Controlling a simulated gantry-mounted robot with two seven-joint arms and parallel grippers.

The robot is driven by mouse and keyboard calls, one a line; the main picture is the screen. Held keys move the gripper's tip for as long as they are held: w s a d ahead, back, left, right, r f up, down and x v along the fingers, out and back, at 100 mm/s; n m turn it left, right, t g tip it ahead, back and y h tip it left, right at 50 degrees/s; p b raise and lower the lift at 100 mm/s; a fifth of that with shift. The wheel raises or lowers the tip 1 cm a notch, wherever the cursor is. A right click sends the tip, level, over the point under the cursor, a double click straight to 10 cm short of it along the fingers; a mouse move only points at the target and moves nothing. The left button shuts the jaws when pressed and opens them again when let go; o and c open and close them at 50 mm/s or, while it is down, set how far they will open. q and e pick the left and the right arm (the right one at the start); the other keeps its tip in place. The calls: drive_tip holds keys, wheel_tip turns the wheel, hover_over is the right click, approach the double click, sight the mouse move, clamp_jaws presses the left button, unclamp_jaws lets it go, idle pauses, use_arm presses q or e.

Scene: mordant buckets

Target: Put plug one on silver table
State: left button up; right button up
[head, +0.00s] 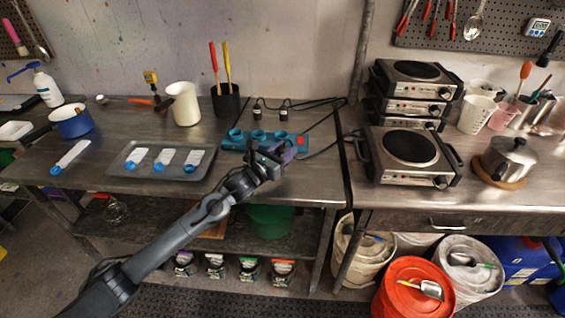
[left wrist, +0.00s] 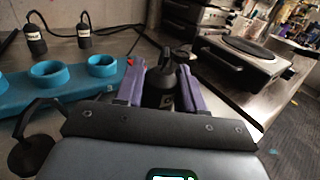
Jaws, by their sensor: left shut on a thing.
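My left gripper (head: 273,158) is above the front edge of the left metal table, just in front of the teal socket block (head: 235,141). In the left wrist view its purple-padded fingers (left wrist: 162,90) are shut on a black plug (left wrist: 160,82), held upright. No number shows on the plug. Two more black plugs (head: 257,112) (head: 283,113) stand on the table behind the block; they also show in the left wrist view (left wrist: 35,38) (left wrist: 84,36). The silver table (head: 215,130) is bare steel around the block. My right gripper is out of view.
A grey tray (head: 125,158) with several white strips lies left of the block. A black cup (head: 226,103) with red and yellow handles stands behind. Stacked hot plates (head: 410,150) stand on the right table. Black cords cross the gap between the tables.

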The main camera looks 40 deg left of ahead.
use_arm(q)
drive_tip(key=shift+a+f, duration=0.25)
drive_tip(key=shift+a, duration=0.05)
drive_tip(key=shift+f, duration=0.3)
drive_tip(key=shift+f+b, duration=0.6)
drive_tip(key=shift+f, duration=1.05)
drive_tip(key=shift+f, duration=0.1)
drive_tip(key=o, duration=1.1)
drive_tip(key=shift+f, duration=0.1)
drive_tip(key=shift+c, duration=0.2)
